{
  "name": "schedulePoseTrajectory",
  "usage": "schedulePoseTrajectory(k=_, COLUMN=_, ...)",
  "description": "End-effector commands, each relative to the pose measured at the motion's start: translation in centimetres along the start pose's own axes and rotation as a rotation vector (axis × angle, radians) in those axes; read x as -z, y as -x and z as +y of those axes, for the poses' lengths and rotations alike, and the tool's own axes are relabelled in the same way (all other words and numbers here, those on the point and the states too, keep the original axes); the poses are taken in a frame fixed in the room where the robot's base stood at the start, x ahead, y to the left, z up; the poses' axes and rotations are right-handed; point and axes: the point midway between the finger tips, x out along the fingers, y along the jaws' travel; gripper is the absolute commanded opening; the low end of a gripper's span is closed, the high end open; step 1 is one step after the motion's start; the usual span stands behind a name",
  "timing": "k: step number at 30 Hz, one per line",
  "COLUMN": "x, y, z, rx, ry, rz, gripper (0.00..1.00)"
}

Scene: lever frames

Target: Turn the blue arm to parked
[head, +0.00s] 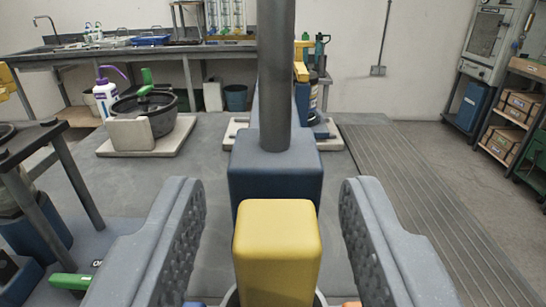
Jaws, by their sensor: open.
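My gripper (275,215) is open, with one grey padded finger at the left and one at the right. A yellow block with rounded edges (277,250) stands upright between the fingers, with gaps on both sides. Part of a pale round rim shows beneath it. A small blue piece (195,304) shows at the bottom edge left of the block, and an orange piece (351,304) at the right. Both are mostly cut off, and I cannot tell whether the blue piece is the blue arm. No parked mark is readable.
Behind the yellow block is a blue housing (275,177) with a dark upright post (275,75). A green lever (70,281) lies at lower left, below a dark stand (60,170). A black tub (146,108) sits further back. Ribbed floor (410,190) at right is clear.

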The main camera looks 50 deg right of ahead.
Motion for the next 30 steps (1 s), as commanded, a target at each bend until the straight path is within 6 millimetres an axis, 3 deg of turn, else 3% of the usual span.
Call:
schedulePoseTrajectory(k=12, x=0.1, y=-0.8, z=0.1, rx=-0.001, ry=0.000, rz=0.002, gripper=0.42)
schedulePoseTrajectory(k=13, x=0.1, y=-0.8, z=0.1, rx=-0.001, ry=0.000, rz=0.002, gripper=0.39)
schedulePoseTrajectory(k=17, x=0.1, y=-0.8, z=0.1, rx=-0.002, ry=0.000, rz=0.002, gripper=0.03)
schedulePoseTrajectory(k=18, x=0.0, y=-0.8, z=0.1, rx=-0.002, ry=0.000, rz=0.001, gripper=0.00)
schedulePoseTrajectory(k=20, x=0.0, y=-1.4, z=0.8, rx=-0.006, ry=0.000, rz=0.001, gripper=0.00)
schedulePoseTrajectory(k=30, x=0.2, y=-1.1, z=0.4, rx=-0.040, ry=0.000, rz=0.000, gripper=0.00)
